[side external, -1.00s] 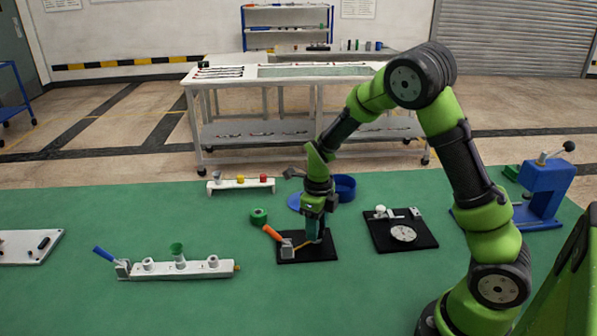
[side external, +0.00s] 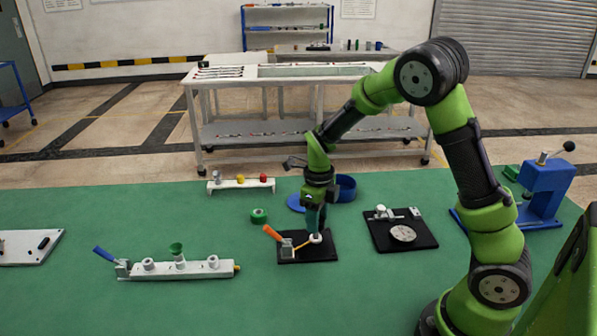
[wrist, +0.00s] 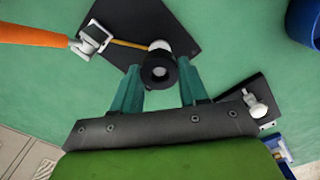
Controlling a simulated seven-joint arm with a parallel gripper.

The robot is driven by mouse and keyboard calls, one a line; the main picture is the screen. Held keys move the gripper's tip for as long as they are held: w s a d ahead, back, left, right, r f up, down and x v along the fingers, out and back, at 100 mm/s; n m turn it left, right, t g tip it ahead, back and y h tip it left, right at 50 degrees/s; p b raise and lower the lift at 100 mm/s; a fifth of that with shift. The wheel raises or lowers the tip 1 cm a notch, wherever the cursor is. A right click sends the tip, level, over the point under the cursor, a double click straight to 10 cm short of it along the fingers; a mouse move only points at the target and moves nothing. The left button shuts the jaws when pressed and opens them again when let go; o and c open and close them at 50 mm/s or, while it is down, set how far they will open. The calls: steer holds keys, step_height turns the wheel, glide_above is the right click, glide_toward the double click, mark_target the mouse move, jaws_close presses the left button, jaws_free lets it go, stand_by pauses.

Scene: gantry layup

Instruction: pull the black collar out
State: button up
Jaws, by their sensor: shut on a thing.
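My gripper (side external: 314,222) points down above the black base plate (side external: 290,256) in the side view. In the wrist view its teal fingers (wrist: 160,72) are shut on the black collar (wrist: 159,82), a dark ring with a round bore. A white round seat (side external: 316,239) stands on the plate under the fingertips. It also shows in the wrist view (wrist: 160,45), partly hidden by the collar. The collar looks raised off the seat, though the exact gap is unclear. The toggle clamp with orange handle (side external: 271,233) sits beside the seat, its thin yellow arm (wrist: 128,44) reaching toward it.
A second black plate with a pale disc (side external: 403,233) is to the right. A white rail fixture (side external: 180,268) is to the left. Green mat is clear in front.

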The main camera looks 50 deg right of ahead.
steer(key=shift+r, duration=1.5)
steer(key=shift+r, duration=1.75)
